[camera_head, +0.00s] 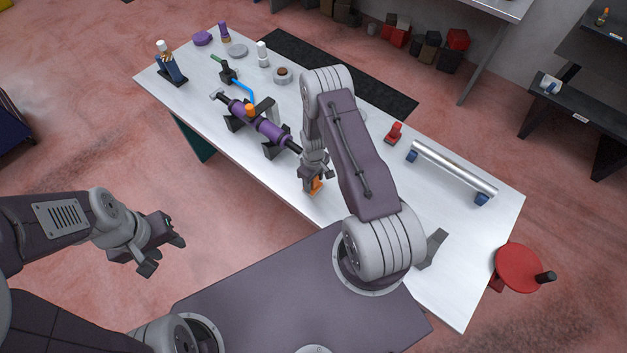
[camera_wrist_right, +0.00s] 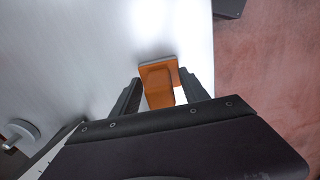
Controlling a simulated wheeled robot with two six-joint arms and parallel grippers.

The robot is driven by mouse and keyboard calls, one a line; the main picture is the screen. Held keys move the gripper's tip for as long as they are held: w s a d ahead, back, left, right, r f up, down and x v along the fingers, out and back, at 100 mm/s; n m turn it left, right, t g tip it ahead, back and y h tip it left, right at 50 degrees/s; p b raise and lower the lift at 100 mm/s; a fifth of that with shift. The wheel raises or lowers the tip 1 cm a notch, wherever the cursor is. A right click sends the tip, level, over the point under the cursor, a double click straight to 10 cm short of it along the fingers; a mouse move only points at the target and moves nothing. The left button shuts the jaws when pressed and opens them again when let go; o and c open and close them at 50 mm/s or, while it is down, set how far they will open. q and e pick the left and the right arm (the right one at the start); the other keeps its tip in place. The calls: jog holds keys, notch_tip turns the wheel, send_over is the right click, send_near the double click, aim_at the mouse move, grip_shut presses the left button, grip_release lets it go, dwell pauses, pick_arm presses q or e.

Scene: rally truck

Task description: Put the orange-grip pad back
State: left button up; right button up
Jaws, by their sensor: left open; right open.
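The orange-grip pad (camera_head: 315,185) is on the white table near its front edge, partly hidden by my right gripper in the head view. In the right wrist view the pad (camera_wrist_right: 158,82) shows an orange grip with a thin grey edge at its far side. My right gripper (camera_head: 314,174) is open just above it. In the right wrist view its two fingers (camera_wrist_right: 160,96) stand on either side of the orange grip, and I cannot tell whether they touch it. My left gripper (camera_head: 163,246) is open and empty, over the floor left of the table.
A purple shock absorber (camera_head: 271,130) rests on dark stands left of my right gripper. A silver tube (camera_head: 452,168) lies on blue-ended supports at right. A red object (camera_head: 394,133) and a dark grey angled piece (camera_head: 433,249) are also on the table (camera_head: 480,235). A red round stool (camera_head: 520,266) stands beyond its right end.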

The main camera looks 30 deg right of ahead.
jog(key=shift+r, duration=0.25)
jog(key=shift+r+p, duration=0.4)
jog(key=shift+p, duration=0.35)
jog(key=shift+w+r+b, duration=0.25)
jog(key=shift+r+b, duration=0.8)
jog(key=shift+b, duration=0.15)
jog(key=r, duration=0.1)
jog(key=r+b, duration=0.1)
jog(key=r, duration=0.3)
jog(key=shift+w+a+r+b, duration=0.15)
jog(key=shift+a+r+b, duration=0.1)
jog(key=shift+b, duration=0.15)
jog(key=shift+r, duration=0.6)
jog(key=s+a+r+m+t, duration=0.1)
jog(key=s+a+r+m, duration=0.1)
jog(key=s+a+r, duration=0.4)
jog(key=s+a+r+m, duration=0.1)
jog(key=s+r+m, duration=0.2)
jog(key=s+r, duration=0.55)
notch_tip(320, 180, down, 8)
jog(key=w+b, duration=0.1)
jog(key=b, duration=0.7)
